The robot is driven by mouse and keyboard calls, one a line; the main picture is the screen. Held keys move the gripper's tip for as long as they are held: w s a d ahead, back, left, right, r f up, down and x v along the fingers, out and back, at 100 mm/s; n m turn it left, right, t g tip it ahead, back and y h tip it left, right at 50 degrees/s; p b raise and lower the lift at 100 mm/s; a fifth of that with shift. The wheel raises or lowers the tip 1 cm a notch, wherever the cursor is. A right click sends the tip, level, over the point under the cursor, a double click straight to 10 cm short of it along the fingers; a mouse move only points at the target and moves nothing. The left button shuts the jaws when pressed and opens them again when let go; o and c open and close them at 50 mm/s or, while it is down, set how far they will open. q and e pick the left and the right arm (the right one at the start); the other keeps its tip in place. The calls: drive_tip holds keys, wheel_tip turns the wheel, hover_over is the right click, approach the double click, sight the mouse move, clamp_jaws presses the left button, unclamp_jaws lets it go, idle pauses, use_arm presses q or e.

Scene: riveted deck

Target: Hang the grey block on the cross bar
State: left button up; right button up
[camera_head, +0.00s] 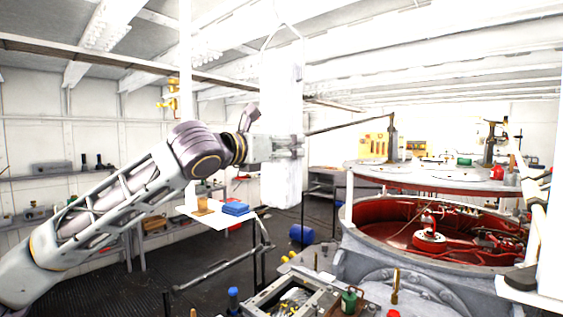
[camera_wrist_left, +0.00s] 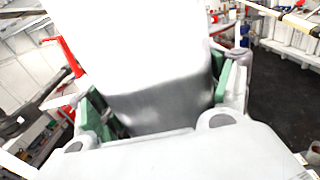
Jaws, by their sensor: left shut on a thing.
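The grey block (camera_head: 282,95) looks almost white in the glare. It hangs tall and upright in the head view, with a thin wire loop (camera_head: 283,32) above its top. My left gripper (camera_head: 287,146) is shut on the block around its middle and holds it in the air. In the left wrist view the block (camera_wrist_left: 160,105) fills the space between the green finger pads, its upper part washed out. A long brown rail (camera_head: 80,55) runs below the ceiling behind the block; I cannot tell whether it is the cross bar. No contact between loop and any bar shows.
A white upright post (camera_head: 186,60) stands left of the block. Behind the arm is a small table with a blue item (camera_head: 236,208). A large round machine with a red interior (camera_head: 400,220) fills the right. Dark floor (camera_head: 130,285) is open at lower left.

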sight(298, 116)
use_arm(q)
drive_tip(key=shift+h, duration=0.3)
drive_tip(key=s+r, duration=0.2)
drive_tip(key=r, duration=0.1)
drive_tip(key=s+a+r, duration=0.1)
drive_tip(key=s+r, duration=0.1)
drive_tip(key=r, duration=0.1)
drive_tip(key=s+r, duration=0.2)
drive_tip(key=r, duration=0.2)
drive_tip(key=shift+s+a+p, duration=0.15)
drive_tip(key=shift+a+p, duration=0.05)
drive_tip(key=shift+p, duration=0.15)
drive_tip(key=shift+d, duration=0.1)
drive_tip(key=shift+x, duration=4.4)
drive_tip(key=shift+f+b, duration=0.55)
drive_tip(key=shift+f, duration=1)
drive_tip(key=o, duration=1.6)
drive_tip(key=shift+o, duration=0.2)
drive_tip(key=shift+f, duration=0.1)
